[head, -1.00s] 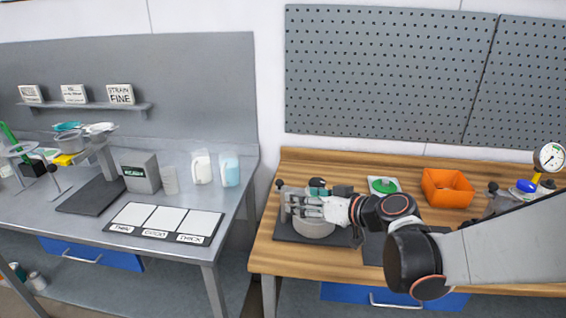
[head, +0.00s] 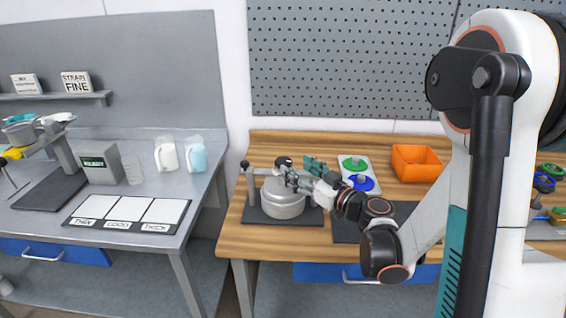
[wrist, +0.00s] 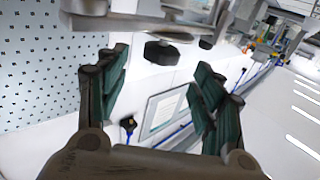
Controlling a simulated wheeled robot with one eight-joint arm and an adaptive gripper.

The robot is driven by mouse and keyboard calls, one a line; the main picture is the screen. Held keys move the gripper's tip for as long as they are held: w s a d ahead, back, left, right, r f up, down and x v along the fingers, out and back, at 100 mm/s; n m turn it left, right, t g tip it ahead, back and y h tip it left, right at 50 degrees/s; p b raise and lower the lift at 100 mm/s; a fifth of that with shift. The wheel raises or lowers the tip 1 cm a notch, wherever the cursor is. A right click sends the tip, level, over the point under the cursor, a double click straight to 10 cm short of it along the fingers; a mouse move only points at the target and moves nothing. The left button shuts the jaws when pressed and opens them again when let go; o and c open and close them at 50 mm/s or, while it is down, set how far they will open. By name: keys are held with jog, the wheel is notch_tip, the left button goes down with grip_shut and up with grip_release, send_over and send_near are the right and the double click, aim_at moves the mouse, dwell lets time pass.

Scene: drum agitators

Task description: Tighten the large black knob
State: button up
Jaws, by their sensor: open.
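A large black knob (head: 284,161) shows at the top of the clamp stand behind a grey drum (head: 283,203). The drum stands on a dark base plate on the wooden bench. My gripper (head: 303,172) is at the upper right of the drum, its fingers spread and empty. In the wrist view a dark faceted knob (wrist: 162,52), which looks like the large one, lies beyond and between the fingertips of my gripper (wrist: 161,68). I see a gap on both sides and no contact. A smaller black knob (head: 244,164) tops the post left of the drum.
A white panel with green (head: 354,163) and blue (head: 362,184) discs lies right of my gripper. An orange bin (head: 416,163) stands further right. The grey table (head: 200,200) on the left holds jugs and a card. A pegboard (head: 340,60) covers the wall behind.

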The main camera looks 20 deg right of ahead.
aim_at(289, 164)
jog(key=b+x, duration=0.1)
jog(key=x, duration=0.6)
jog(key=shift+c, duration=0.5)
jog(key=c, duration=1)
